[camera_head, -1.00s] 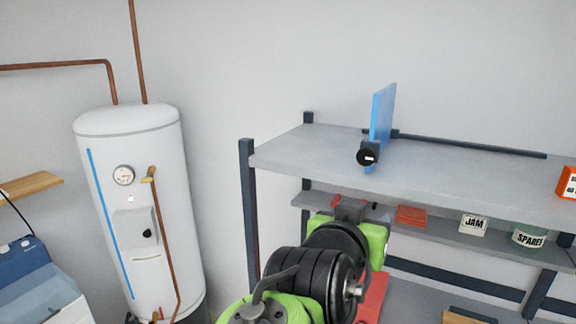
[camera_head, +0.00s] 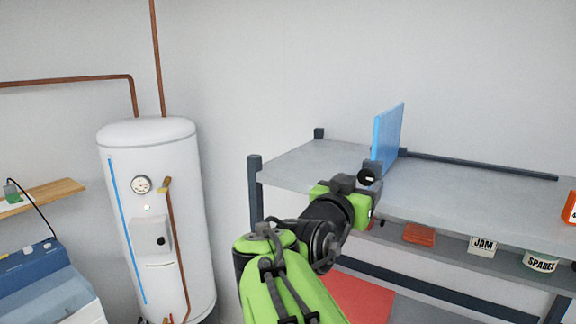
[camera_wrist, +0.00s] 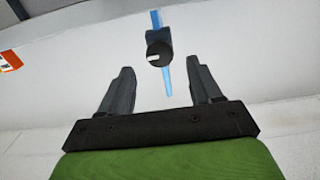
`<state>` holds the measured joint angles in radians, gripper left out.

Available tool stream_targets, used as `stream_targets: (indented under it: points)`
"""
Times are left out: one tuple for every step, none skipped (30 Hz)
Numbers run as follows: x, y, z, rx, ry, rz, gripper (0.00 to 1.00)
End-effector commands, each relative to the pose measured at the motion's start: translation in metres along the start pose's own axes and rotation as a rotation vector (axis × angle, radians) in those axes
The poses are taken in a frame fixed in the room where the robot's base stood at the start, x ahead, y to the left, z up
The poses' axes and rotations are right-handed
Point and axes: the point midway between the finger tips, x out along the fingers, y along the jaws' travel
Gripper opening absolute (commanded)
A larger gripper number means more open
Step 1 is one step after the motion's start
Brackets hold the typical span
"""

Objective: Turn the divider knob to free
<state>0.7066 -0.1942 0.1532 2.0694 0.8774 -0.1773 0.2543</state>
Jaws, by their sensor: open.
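The blue divider (camera_head: 387,138) stands upright on the top shelf (camera_head: 460,180), towards its left part. Its round black knob (camera_head: 367,177), with a small white mark, sits at the divider's front end. In the wrist view the knob (camera_wrist: 158,54) is ahead, between and beyond the fingers, with its white mark lying nearly level. The blue divider edge (camera_wrist: 166,76) shows above and below it. My gripper (camera_wrist: 160,88) is open and empty, its two dark fingers apart and not touching the knob. In the head view my gripper (camera_head: 355,184) is just in front of the knob and partly overlaps it.
A lower shelf holds a red block (camera_head: 419,234), a JAM box (camera_head: 482,245) and a SPARES tin (camera_head: 540,262). An orange box (camera_head: 570,208) stands at the top shelf's right. A white water tank (camera_head: 155,220) stands at the left. The top shelf is otherwise clear.

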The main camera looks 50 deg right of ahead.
Motion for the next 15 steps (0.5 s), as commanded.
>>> stream_targets:
  points:
    - [0.012, 0.001, -0.005, -0.003, -0.003, 0.005, 0.64]
    - [0.019, 0.001, -0.005, -0.002, -0.004, 0.005, 0.64]
    - [0.026, 0.001, -0.005, -0.001, -0.002, 0.003, 0.64]
    - [0.031, 0.001, -0.005, -0.002, -0.003, 0.004, 0.64]
    - [0.035, 0.000, -0.004, -0.001, -0.003, 0.002, 0.64]
    - [0.040, 0.000, -0.004, -0.001, -0.001, 0.002, 0.64]
    - [0.043, 0.000, -0.004, -0.001, -0.002, 0.001, 0.64]
    - [0.044, 0.000, -0.003, -0.001, -0.001, 0.000, 0.64]
    - [0.046, 0.000, -0.003, 0.000, -0.001, 0.000, 0.64]
    - [0.047, 0.000, -0.003, 0.000, 0.000, 0.000, 0.64]
    - [0.047, 0.000, -0.002, 0.000, 0.000, -0.001, 0.64]
    - [0.048, 0.000, -0.002, 0.000, 0.000, -0.001, 0.64]
    - [0.047, 0.000, -0.002, 0.000, 0.000, -0.001, 0.64]
    - [0.047, -0.001, -0.001, 0.000, 0.000, -0.001, 0.64]
    - [0.047, -0.001, -0.001, 0.000, 0.000, -0.001, 0.64]
